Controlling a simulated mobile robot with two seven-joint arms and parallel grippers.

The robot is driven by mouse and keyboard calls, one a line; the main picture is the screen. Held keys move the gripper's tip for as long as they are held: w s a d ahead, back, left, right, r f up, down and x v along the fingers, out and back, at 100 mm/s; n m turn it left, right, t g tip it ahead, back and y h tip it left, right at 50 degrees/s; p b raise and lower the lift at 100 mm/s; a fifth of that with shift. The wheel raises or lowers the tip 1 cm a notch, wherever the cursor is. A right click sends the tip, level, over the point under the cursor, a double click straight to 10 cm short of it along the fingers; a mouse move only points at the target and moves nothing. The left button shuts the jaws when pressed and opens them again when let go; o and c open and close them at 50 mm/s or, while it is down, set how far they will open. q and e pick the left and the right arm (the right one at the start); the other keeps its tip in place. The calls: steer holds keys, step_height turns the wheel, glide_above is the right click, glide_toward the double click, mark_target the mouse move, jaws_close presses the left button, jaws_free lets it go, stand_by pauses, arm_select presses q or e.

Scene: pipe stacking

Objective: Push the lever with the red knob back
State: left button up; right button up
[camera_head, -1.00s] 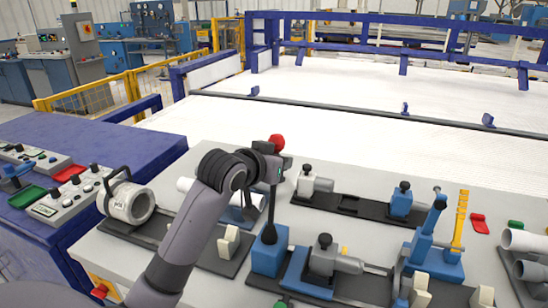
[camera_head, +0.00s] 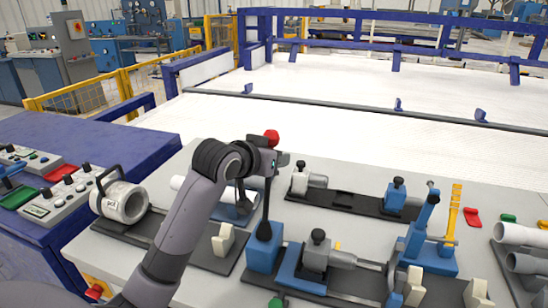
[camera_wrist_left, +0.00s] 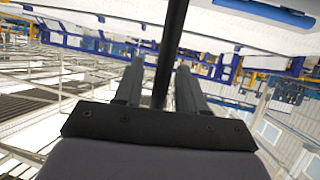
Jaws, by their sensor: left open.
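The lever is a thin black rod (camera_head: 266,200) with a red knob (camera_head: 271,137) on top, rising from a blue base block (camera_head: 263,259) on the grey bench. It stands close to upright. My left gripper (camera_head: 276,160) is at the upper part of the rod, just below the knob. In the left wrist view the black rod (camera_wrist_left: 171,40) passes between the two open fingers of the gripper (camera_wrist_left: 160,76). I cannot tell whether a finger touches it. The knob is outside the wrist view. My right gripper is not in view.
A grey pipe fitting (camera_head: 122,202) stands left of my arm. Clamps on dark rails (camera_head: 352,203) and a blue stand (camera_head: 424,240) with a yellow upright (camera_head: 453,212) are to the right. Pipes (camera_head: 522,236) lie at the far right. A white surface (camera_head: 330,120) stretches behind the bench.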

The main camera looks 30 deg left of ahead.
arm_select(q)
steer(key=v, duration=0.6)
steer(key=shift+s, duration=0.2)
stand_by(0.4)
steer(key=s+d+f+m+g, duration=0.1)
steer(key=s+d+f+g, duration=0.1)
steer(key=s+f, duration=0.45)
steer(key=s+d+f+m+g, duration=0.1)
steer(key=s+d+f+g, duration=0.25)
steer(key=f, duration=0.65)
steer(key=s+d+f+m+g, duration=0.1)
steer(key=s+f+g, duration=0.1)
steer(key=s+f, duration=0.45)
steer(key=s+d+f+g, duration=0.2)
steer(key=s+f, duration=0.2)
steer(key=s, duration=0.6)
steer(key=w+d+f+t+h, duration=0.2)
steer(key=w+f+t, duration=0.3)
steer(key=f+t, duration=0.2)
steer(key=shift+w+d+f, duration=0.2)
steer(key=shift+w+f, duration=0.1)
steer(key=shift+f, duration=0.4)
